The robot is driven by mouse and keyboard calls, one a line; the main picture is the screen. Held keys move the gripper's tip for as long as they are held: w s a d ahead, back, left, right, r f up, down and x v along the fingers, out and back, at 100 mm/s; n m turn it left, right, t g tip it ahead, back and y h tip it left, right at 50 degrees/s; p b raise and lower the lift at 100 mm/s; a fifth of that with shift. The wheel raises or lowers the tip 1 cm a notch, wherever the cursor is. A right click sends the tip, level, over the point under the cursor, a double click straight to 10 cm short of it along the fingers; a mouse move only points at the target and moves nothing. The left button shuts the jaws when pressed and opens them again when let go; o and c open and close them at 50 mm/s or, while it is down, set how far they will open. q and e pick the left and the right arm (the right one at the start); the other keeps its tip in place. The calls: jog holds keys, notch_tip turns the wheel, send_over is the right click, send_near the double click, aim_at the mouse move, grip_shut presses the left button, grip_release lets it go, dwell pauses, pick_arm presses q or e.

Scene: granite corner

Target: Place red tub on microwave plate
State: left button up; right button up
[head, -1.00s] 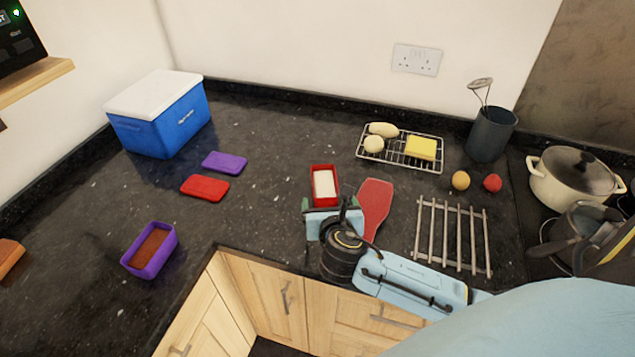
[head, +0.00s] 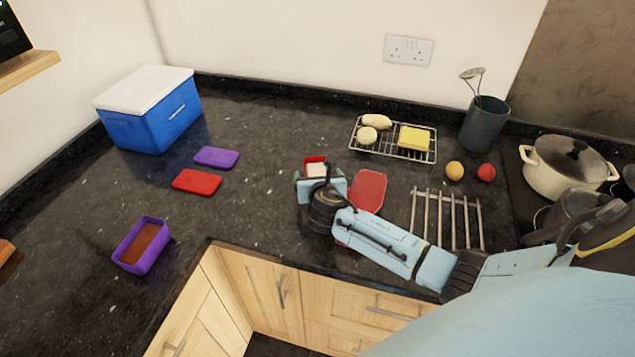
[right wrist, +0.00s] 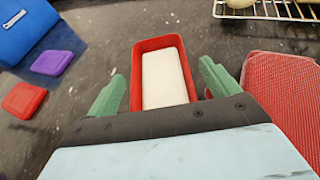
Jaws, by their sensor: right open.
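The red tub (head: 315,160) stands on the dark counter with something white inside. In the head view my right gripper hides most of it. In the right wrist view the tub (right wrist: 138,80) is seen from above, between the two green fingers. My right gripper (right wrist: 162,85) is open, with a finger on either side of the tub's near end and small gaps between. In the head view the right gripper (head: 320,185) reaches over the counter from the lower right. No microwave plate can be made out. My left gripper is not in view.
A red board (head: 368,190) lies right of the tub. A wire rack (head: 393,155) with pale items and a yellow block is behind it. A metal trivet (head: 447,215) is further right. Red (head: 196,181) and purple lids (head: 216,157), a purple tub (head: 141,246) and a blue cooler (head: 152,115) stand left.

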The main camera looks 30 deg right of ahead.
jog(key=c, duration=1.3)
notch_tip(320, 180, up, 10)
jog(key=p, duration=0.2)
jog(key=shift+c, duration=0.2)
jog(key=s+a+f+n+t+y+b, duration=0.1)
jog(key=s+a+n+y+b, duration=0.4)
jog(key=s+a+b, duration=0.5)
jog(key=s+a+y, duration=0.1)
jog(key=s+a, duration=0.1)
jog(key=a, duration=0.2)
jog(key=shift+s+a+f+t, duration=0.15)
jog(key=shift+s+a+t, duration=0.1)
jog(key=shift+s+t, duration=0.1)
